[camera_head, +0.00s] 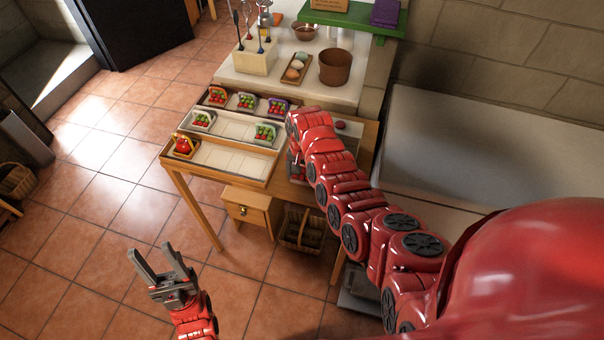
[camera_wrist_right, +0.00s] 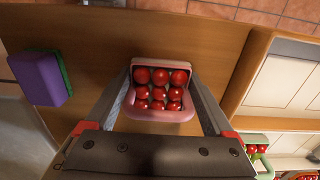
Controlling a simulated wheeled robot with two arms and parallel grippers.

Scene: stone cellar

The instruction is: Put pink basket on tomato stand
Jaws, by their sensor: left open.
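A pink basket (camera_wrist_right: 161,114) full of red tomatoes sits on the wooden table in the right wrist view. My right gripper (camera_wrist_right: 162,88) has a finger along each side of it; whether they press on it I cannot tell. In the head view, my right arm hides this gripper and most of the basket. The tiered tomato stand (camera_head: 226,161) lies left of my right arm, with several small produce baskets on its tiers and bare stretches on the middle and front tiers. My left gripper (camera_head: 157,262) is open and empty above the floor.
A purple and green block (camera_wrist_right: 40,78) lies left of the basket in the wrist view. Behind the stand, a counter (camera_head: 344,94) holds a brown pot (camera_head: 335,67), an egg tray (camera_head: 297,68) and a utensil holder (camera_head: 255,58). Floor around my left gripper is clear.

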